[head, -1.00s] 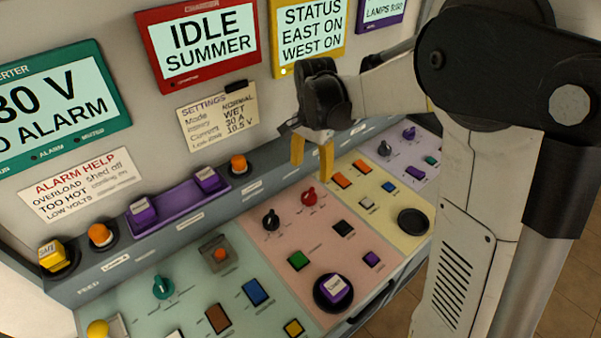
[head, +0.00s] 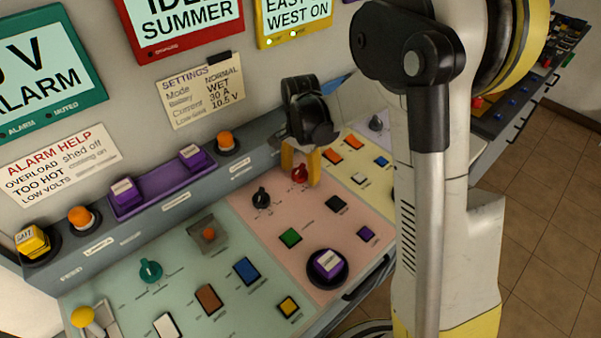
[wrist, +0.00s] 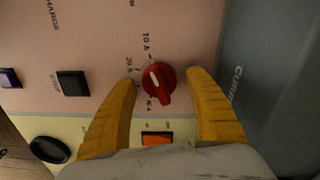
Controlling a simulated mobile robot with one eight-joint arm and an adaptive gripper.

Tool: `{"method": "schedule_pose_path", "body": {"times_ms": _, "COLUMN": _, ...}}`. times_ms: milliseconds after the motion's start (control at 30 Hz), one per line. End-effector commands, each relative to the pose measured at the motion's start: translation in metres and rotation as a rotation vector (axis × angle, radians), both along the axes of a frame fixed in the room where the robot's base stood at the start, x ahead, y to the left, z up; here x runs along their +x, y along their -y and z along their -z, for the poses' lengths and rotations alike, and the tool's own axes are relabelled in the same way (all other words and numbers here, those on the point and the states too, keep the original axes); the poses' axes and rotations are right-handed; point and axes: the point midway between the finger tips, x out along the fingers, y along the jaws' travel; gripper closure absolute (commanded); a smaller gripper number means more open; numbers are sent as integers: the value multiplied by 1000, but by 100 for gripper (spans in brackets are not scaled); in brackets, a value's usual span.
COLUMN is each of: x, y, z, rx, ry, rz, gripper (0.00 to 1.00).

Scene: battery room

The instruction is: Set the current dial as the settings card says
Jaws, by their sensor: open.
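The red current dial (head: 300,174) is on the pink panel. In the wrist view the red dial (wrist: 160,86) lies between my two open fingers, with visible gaps to both. It bears a white pointer line, slanted from upper left to lower right. The settings card (head: 201,91) reads Mode NORMAL, Battery WET, Current 30 A, Low volts 10.5 V.
A black knob (head: 261,197) stands left of the dial, and a black button (head: 336,203) in front of it. An orange switch (wrist: 157,139) sits close by on the yellow panel. The upright wall with the card and displays rises behind.

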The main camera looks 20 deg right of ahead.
Motion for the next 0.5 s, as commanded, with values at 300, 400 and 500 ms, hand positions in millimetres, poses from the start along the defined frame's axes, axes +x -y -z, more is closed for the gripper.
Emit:
{"method": "schedule_pose_path", "body": {"times_ms": 300, "x": 0, "y": 0, "z": 0, "rx": 0, "ry": 0, "rz": 0, "gripper": 91}}
{"method": "schedule_pose_path", "body": {"times_ms": 400, "x": 0, "y": 0, "z": 0, "rx": 0, "ry": 0, "rz": 0, "gripper": 91}}
{"method": "schedule_pose_path", "body": {"times_ms": 500, "x": 0, "y": 0, "z": 0, "rx": 0, "ry": 0, "rz": -1, "gripper": 91}}
